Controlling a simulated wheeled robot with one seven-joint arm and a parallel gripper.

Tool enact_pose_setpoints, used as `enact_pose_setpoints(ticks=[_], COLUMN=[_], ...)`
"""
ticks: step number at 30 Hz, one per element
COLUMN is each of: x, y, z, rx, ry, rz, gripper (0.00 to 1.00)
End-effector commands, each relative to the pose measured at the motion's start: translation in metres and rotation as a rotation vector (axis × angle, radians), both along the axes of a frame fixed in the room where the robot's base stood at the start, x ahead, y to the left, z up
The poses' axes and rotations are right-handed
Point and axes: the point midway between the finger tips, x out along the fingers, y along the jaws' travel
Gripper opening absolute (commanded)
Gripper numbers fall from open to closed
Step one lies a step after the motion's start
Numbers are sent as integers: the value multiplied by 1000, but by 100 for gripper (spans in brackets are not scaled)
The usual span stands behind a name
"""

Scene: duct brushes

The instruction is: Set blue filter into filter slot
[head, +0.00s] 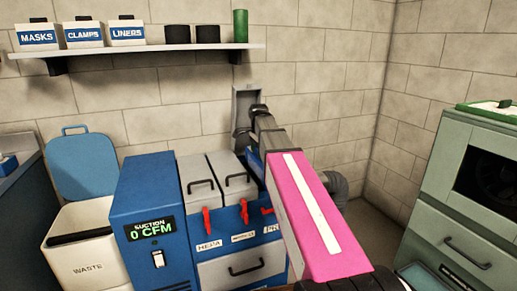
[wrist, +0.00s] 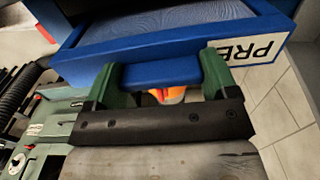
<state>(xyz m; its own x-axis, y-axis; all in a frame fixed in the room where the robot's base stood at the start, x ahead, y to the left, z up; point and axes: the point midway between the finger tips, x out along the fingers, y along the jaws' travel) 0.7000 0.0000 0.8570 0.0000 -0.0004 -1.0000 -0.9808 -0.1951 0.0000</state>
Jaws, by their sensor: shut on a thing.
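In the wrist view, my gripper (wrist: 160,75) has its two green fingers closed on a blue handle-like bar of the blue filter (wrist: 150,45). The filter has a blue frame around a grey pleated or mesh face. In the head view, my arm hides the gripper and most of the filter. The blue filter unit (head: 220,243) has labels, one reading "HEPA" and one partly hidden. The open filter slot is hidden behind my arm.
Two grey lids (head: 200,185) with black handles and red latches (head: 244,211) are on the unit. A suction box (head: 155,215) reads 0 CFM. A waste bin (head: 85,250) stands left, a green cabinet (head: 450,180) right. A shelf (head: 150,49) is above.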

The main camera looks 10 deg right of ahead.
Motion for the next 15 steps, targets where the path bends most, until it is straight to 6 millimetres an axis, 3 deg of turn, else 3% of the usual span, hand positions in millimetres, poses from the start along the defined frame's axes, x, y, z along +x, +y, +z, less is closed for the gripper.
enact_pose_setpoints(ticks=[15], x=[0], y=[0], z=[-31], rx=[0], ry=[1], rz=[0], gripper=[35])
